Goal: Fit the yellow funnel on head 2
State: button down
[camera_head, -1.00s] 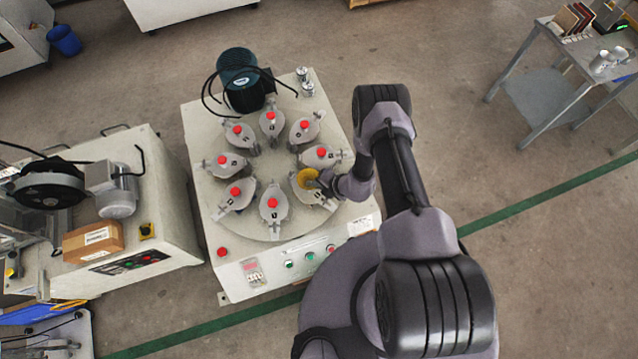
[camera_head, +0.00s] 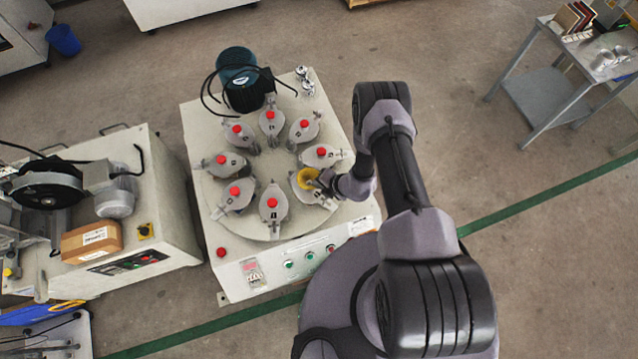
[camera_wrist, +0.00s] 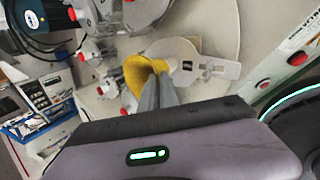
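The yellow funnel (camera_head: 307,178) is at the right front head (camera_head: 312,194) of the round machine, its open mouth facing up. It also shows in the wrist view (camera_wrist: 137,72), at the fingertips. My gripper (camera_head: 323,181) reaches in from the right. In the wrist view its grey fingers (camera_wrist: 155,92) are close together on the funnel's near side and look closed on its wall. The funnel's lower end is hidden, so I cannot tell whether it is seated or just above the head. I cannot read that head's number.
Several other heads with red knobs (camera_head: 272,203) ring the turntable (camera_head: 240,222). A dark motor (camera_head: 240,78) with black cables stands behind. A control panel (camera_head: 300,258) is in front. A second machine (camera_head: 150,240) stands left, and a metal table (camera_head: 545,90) far right.

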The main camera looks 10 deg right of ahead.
jog(key=shift+f+b, duration=0.95)
jog(key=shift+b, duration=0.2)
dwell(0.4)
jog(key=c, duration=1.6)
grip_release()
jog(key=shift+o, duration=0.2)
jog(key=p+v, duration=0.7)
jog(key=v, duration=1)
jog(key=shift+s+r, duration=0.2)
